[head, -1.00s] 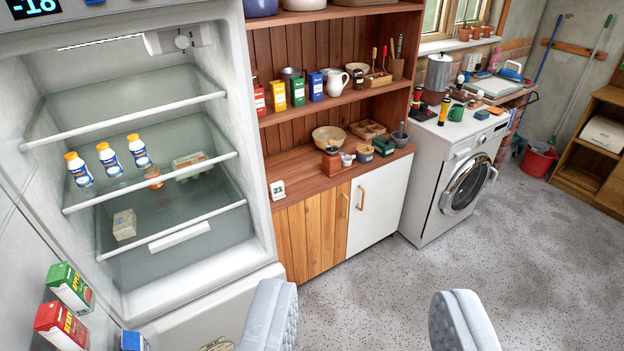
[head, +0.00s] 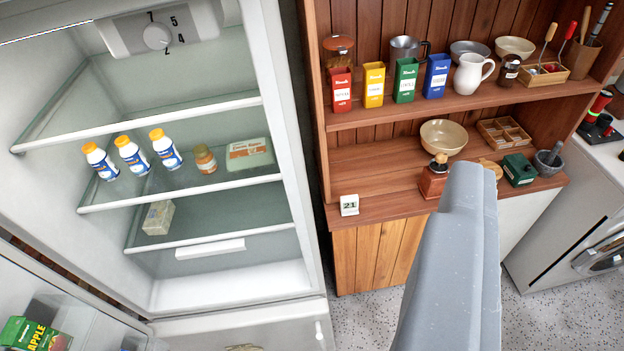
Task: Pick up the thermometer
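A small white block with "21" on its face (head: 349,205), which looks like the thermometer, stands upright at the front left corner of the wooden counter. Nothing touches it. My gripper (head: 468,190) shows as one large grey finger shape rising from the bottom edge, to the right of the white block and nearer to me. I cannot make out two separate fingers, so its opening is unclear. I see nothing held. The grey shape hides part of the counter front and cupboard.
An open fridge (head: 312,250) with bottles and jars stands close left of the counter. A brown grinder (head: 432,178) and a beige bowl (head: 444,137) stand right of the white block. A shelf above holds coloured tins (head: 405,80). The counter around the block is clear.

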